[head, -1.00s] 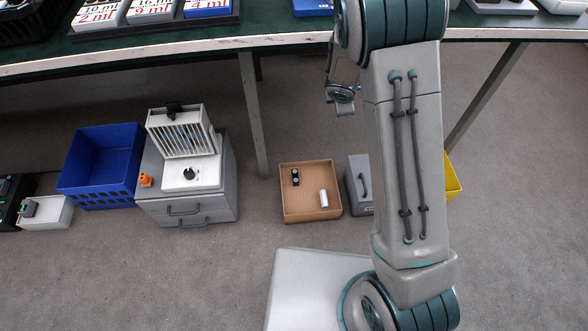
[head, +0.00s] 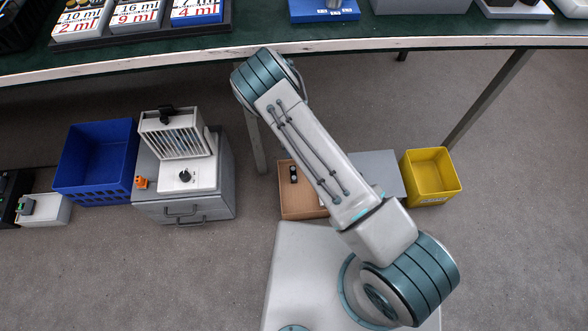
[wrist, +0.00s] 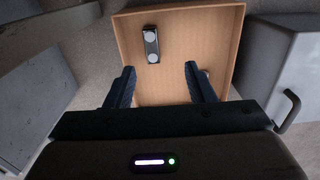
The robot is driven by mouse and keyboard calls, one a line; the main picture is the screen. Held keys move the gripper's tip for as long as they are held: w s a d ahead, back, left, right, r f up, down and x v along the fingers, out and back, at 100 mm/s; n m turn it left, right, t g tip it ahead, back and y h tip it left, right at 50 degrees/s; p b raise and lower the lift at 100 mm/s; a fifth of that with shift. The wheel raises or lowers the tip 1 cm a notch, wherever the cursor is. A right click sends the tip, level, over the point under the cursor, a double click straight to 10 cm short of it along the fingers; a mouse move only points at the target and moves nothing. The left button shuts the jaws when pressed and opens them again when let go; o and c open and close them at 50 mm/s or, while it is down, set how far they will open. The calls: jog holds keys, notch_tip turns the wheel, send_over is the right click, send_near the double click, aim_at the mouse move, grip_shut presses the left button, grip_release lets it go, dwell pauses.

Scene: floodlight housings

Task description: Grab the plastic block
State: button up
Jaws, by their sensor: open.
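A small black block (wrist: 151,44) with pale round faces lies in the shallow brown box (wrist: 185,34); it also shows in the head view (head: 293,174). It looks the likeliest plastic block, though its material is not clear. In the wrist view my gripper (wrist: 159,68) is open, its two dark fingers apart and over the box. The block is just beyond the fingertips, nearer the left finger, with nothing between the fingers touching it. My arm hides my gripper in the head view.
A grey case (wrist: 285,60) with a handle stands right of the box, and a yellow bin (head: 432,178) beyond it. A grey drawer cabinet (head: 186,205) with a lamp housing (head: 177,136) and a blue crate (head: 95,165) stand left. The green-topped table (head: 262,30) is behind.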

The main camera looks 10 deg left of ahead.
jog(key=b, duration=0.3)
send_over(293, 174)
jog(key=w, duration=0.2)
notch_tip(293, 174, down, 8)
jog(key=shift+s+d, duration=0.15)
jog(key=shift+s+f+b, duration=0.15)
jog(key=shift+f+b, duration=0.65)
jog(key=shift+f, duration=0.55)
jog(key=shift+s+f+b, duration=0.15)
jog(key=shift+f+b, duration=0.65)
jog(key=shift+f, duration=0.5)
jog(key=c, duration=1.1)
